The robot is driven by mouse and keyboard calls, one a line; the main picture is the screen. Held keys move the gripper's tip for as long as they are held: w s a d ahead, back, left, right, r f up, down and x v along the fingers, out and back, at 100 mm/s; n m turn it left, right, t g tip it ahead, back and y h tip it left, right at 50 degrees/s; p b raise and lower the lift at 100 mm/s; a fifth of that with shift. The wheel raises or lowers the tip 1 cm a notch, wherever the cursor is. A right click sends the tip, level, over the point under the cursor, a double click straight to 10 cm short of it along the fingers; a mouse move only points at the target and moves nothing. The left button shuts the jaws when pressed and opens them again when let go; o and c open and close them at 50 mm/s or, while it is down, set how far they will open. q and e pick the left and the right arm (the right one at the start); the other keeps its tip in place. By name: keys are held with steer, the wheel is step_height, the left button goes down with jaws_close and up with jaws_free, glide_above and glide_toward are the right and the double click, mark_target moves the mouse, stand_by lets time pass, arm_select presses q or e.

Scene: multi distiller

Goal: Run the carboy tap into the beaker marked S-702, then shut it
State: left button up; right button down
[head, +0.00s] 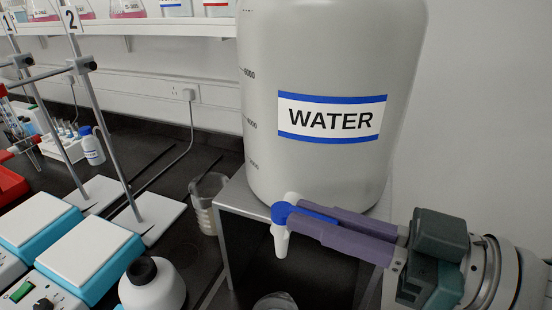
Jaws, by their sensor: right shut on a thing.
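The large carboy (330,60) marked WATER stands on a metal stand (245,200). Its white tap (281,243) with a blue handle (284,211) is low on the front, spout pointing down. My right gripper (297,222) comes in from the right, its purple fingers closed on the blue handle. A glass vessel (275,302) shows only its rim at the bottom edge, below the tap. A glass beaker (207,205) stands left of the stand. I cannot read S-702 on either, and no water stream shows. My left gripper is not in view.
Blue-and-white hotplates (90,255) and a white flask (152,287) stand at front left. Two retort stands (150,216) rise behind them. A cable runs from a wall socket (187,94). A shelf (130,27) with bottles spans the back wall.

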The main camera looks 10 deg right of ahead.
steer(key=shift+s+a+m+t+h+p, duration=0.2)
steer(key=shift+m+t+h+p, duration=0.25)
steer(key=shift+m+t+h, duration=0.4)
steer(key=shift+s+a+m+t+h+p, duration=0.2)
steer(key=shift+m+t+h+p, duration=0.35)
steer(key=shift+h, duration=0.4)
steer(key=shift+s+a+m+t+h+p, duration=0.1)
steer(key=shift+a+m+t+h+p, duration=0.2)
steer(key=shift+m+t+h, duration=0.5)
steer(key=c, duration=1)
jaws_free()
steer(key=shift+o, duration=0.2)
steer(key=shift+s+d, duration=0.1)
